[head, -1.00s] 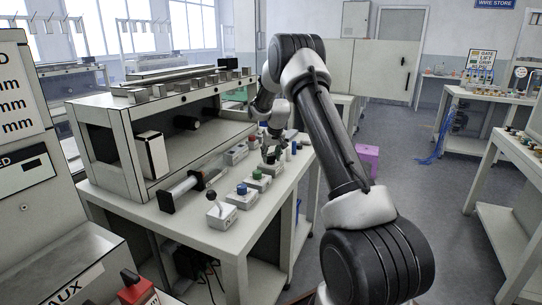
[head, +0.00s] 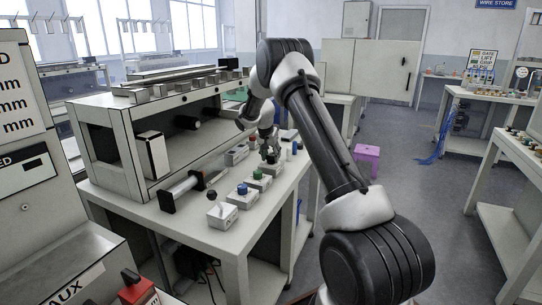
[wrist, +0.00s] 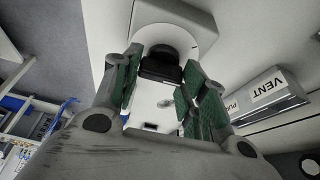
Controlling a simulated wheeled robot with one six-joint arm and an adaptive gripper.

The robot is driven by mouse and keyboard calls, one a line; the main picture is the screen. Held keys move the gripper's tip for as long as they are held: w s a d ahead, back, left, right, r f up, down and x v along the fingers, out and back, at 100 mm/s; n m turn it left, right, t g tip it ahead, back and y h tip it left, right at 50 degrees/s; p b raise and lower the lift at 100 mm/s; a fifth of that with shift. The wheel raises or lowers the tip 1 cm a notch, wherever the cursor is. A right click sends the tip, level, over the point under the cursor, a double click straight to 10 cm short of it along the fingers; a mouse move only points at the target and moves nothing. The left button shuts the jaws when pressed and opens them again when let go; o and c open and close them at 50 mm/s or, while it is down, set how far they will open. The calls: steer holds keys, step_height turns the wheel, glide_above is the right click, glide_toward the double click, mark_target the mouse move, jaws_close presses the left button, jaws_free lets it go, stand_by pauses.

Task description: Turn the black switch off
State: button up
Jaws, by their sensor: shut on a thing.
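The black switch (wrist: 162,66) is a dark rounded knob on a pale box, seen between my fingers in the wrist view. In the head view its black top (head: 271,159) shows under my gripper (head: 269,146), in the row of control boxes on the bench. My gripper (wrist: 163,92) has green-padded fingers on either side of the knob and is shut on it. The fingers hide part of the knob's sides. Which way the switch is set cannot be told.
Nearby boxes carry a green knob (head: 257,175), a blue knob (head: 242,188) and a red knob (head: 252,142). A lever box (head: 222,215) stands at the bench's near end. A pale shelf unit (head: 120,150) stands left of the row. Open floor lies right.

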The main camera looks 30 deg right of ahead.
steer(key=shift+m, duration=0.3)
steer(key=o, duration=1)
steer(key=v, duration=1.2)
steer(key=shift+w+a, duration=0.1)
steer(key=shift+w, duration=0.05)
